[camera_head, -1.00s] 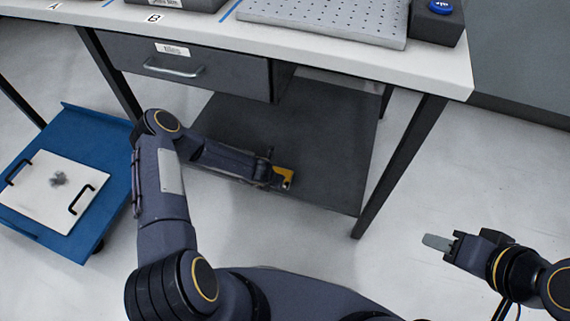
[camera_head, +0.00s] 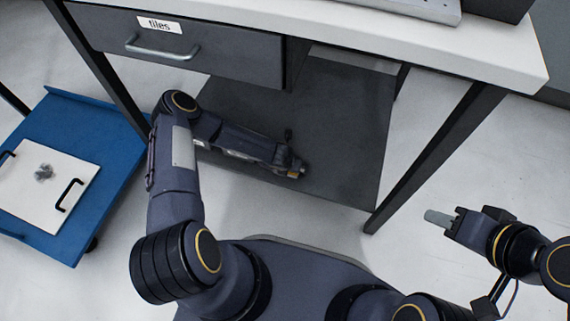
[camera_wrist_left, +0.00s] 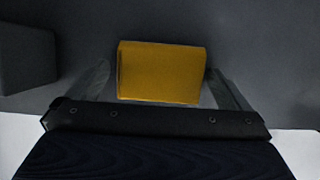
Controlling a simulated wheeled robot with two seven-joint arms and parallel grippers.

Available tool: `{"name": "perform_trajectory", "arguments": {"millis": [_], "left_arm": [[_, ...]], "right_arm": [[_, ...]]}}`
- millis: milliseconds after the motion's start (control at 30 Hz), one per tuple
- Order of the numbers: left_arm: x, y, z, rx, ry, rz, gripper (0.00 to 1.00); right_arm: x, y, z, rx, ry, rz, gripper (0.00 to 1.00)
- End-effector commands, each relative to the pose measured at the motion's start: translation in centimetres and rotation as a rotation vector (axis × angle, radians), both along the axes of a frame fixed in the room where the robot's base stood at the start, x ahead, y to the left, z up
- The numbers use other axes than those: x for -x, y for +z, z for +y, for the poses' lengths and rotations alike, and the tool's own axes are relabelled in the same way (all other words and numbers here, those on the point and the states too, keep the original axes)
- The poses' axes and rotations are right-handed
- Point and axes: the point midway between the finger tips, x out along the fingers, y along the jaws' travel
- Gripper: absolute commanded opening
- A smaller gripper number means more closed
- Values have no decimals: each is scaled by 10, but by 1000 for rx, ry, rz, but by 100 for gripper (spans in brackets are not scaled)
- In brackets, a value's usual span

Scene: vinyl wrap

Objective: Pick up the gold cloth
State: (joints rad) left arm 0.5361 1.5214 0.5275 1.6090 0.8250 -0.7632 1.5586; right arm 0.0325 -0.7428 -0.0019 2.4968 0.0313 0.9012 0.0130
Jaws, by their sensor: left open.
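The gold cloth (camera_wrist_left: 162,72) is a folded, block-like yellow piece in the left wrist view. It lies between the two grey fingers of my left gripper (camera_wrist_left: 157,70), which stand open on either side of it, with a narrow gap at the left. In the head view my left arm reaches under the table, and the left gripper (camera_head: 296,170) is over the dark lower shelf, hiding most of the cloth. My right gripper (camera_head: 440,218) is out over the floor at the right. Its grey fingers show as one piece, so its opening is unclear.
The dark lower shelf (camera_head: 345,130) sits beneath the white table (camera_head: 400,45). A tiles drawer (camera_head: 180,50) hangs above my left arm, and a black table leg (camera_head: 435,155) stands to the right. A blue cart (camera_head: 110,140) with a white panel is at the left.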

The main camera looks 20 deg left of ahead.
Motion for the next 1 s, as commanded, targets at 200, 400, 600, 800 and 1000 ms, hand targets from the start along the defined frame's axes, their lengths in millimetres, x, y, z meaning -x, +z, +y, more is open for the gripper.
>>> {"name": "perform_trajectory", "arguments": {"millis": [200, 400, 600, 800, 1000], "left_arm": [[0, 0, -1, 0, 0, 0, 100], [0, 0, -1, 0, 0, 0, 79], [0, 0, -1, 0, 0, 0, 60], [0, 0, 0, 0, 0, 0, 59], [-1, 11, 3, -1, 0, 0, 59]], "right_arm": [[0, 0, 0, 0, 0, 0, 38], [0, 0, 0, 0, 0, -1, 38], [0, 0, 0, 0, 0, 0, 38], [0, 1, 0, 0, 0, 0, 38], [0, 10, 0, 0, 0, 0, 38]]}}
